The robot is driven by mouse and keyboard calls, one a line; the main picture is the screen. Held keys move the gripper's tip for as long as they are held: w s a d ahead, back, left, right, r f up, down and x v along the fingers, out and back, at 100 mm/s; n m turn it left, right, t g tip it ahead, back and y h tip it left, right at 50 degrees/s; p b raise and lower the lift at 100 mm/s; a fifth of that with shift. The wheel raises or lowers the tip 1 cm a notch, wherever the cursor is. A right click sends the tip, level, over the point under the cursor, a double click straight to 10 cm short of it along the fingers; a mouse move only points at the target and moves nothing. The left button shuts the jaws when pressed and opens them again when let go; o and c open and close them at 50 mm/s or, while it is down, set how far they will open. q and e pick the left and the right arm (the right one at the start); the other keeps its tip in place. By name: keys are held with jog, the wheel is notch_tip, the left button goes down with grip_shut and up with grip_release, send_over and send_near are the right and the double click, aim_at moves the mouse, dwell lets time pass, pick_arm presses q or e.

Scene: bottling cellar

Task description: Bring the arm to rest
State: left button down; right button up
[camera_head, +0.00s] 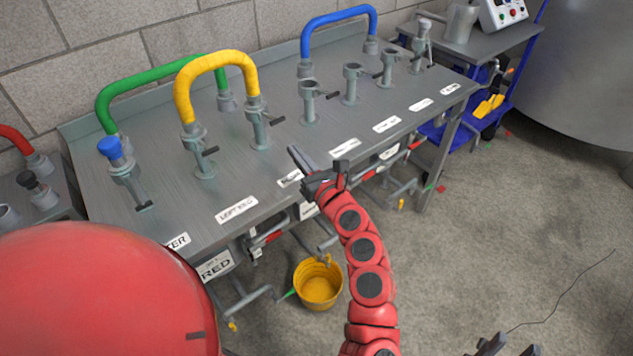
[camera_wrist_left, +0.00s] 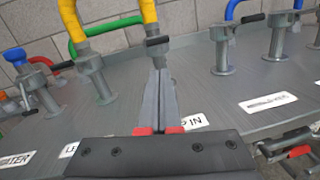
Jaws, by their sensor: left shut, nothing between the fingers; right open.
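My left arm (camera_head: 362,248), red and jointed, reaches up from the bottom middle of the head view to the front edge of the grey steel panel table (camera_head: 350,120). My left gripper (camera_head: 294,152) is shut and empty over the table's front part, near the white labels. In the left wrist view its two grey fingers (camera_wrist_left: 160,75) lie together, pointing toward the yellow hose's right end. I cannot tell whether the fingertips touch anything. My right gripper (camera_head: 506,347) shows only its dark fingertips at the bottom edge, apart and empty, over the floor.
Yellow (camera_head: 215,60), green (camera_head: 150,78) and blue (camera_head: 335,20) hoses arch between ports on the table. Several open ports (camera_head: 352,82) stand at right. A yellow bucket (camera_head: 318,285) is on the floor, left of my left arm. A blue cart (camera_head: 520,80) stands beyond. Floor at right is mostly clear.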

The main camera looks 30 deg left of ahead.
pick_arm(q)
jog(key=v, duration=0.7)
jog(key=shift+s+r, duration=0.15)
jog(key=shift+r, duration=0.05)
